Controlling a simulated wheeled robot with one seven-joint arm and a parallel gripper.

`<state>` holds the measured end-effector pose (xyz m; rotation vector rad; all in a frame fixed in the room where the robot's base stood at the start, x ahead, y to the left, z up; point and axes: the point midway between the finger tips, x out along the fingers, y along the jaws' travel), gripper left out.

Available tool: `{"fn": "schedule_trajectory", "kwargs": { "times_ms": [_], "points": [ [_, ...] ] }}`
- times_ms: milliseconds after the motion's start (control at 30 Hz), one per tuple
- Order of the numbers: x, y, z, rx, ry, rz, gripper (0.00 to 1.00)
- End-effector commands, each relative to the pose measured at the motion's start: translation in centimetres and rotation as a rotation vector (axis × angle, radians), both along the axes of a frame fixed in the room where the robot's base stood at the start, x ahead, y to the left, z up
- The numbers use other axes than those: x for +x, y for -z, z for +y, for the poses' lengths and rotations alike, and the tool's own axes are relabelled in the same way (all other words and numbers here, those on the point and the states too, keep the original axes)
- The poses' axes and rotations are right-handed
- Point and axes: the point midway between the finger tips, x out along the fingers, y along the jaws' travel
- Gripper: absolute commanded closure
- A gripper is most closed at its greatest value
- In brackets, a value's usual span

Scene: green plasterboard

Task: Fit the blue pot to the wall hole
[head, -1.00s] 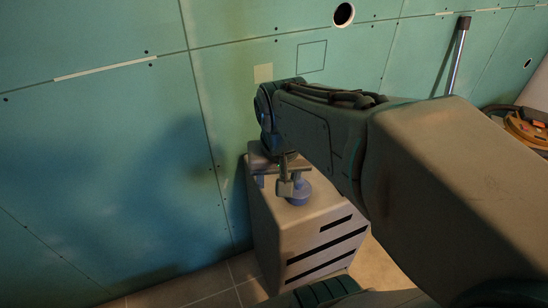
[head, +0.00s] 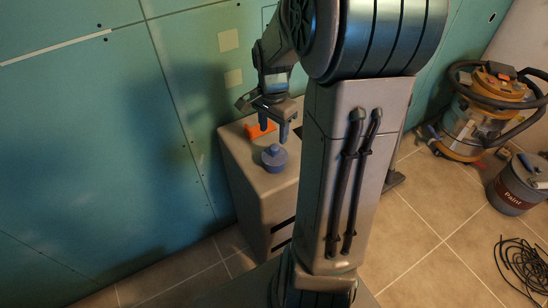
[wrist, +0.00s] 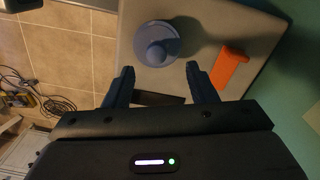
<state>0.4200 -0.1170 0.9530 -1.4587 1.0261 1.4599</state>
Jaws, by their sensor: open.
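The blue pot (head: 274,158), round with a knob-like top, stands on the front part of a beige cabinet top (head: 238,142) by the green wall. My gripper (head: 273,130) is open and empty above the cabinet, just behind the pot in the head view. In the wrist view the pot (wrist: 157,42) lies just beyond the gap between my two fingertips (wrist: 160,72), apart from both. A small dark hole (head: 492,17) shows in the wall at the upper right. The larger round wall hole seen earlier is not in view now.
An orange block (head: 261,130) lies behind the pot, close to my gripper; it also shows in the wrist view (wrist: 228,67). An orange vacuum (head: 483,105), a paint bucket (head: 515,187) and a coiled black cable (head: 520,268) are on the tiled floor at right.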

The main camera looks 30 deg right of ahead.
Motion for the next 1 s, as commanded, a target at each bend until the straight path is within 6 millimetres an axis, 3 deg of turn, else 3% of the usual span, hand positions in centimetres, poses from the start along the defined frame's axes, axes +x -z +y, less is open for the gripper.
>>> {"fn": "schedule_trajectory", "kwargs": {
  "times_ms": [267, 533, 867, 1000],
  "points": [
    [-0.1, 2.4, 0.0, 0.002, -0.002, 0.002, 0.49],
    [-0.5, 6.2, -0.2, 0.002, -0.003, 0.002, 0.49],
    [-0.4, 7.0, -0.2, 0.000, -0.002, -0.001, 0.49],
    [-0.4, 7.0, -0.2, 0.000, -0.002, -0.001, 0.82]
  ]
}}
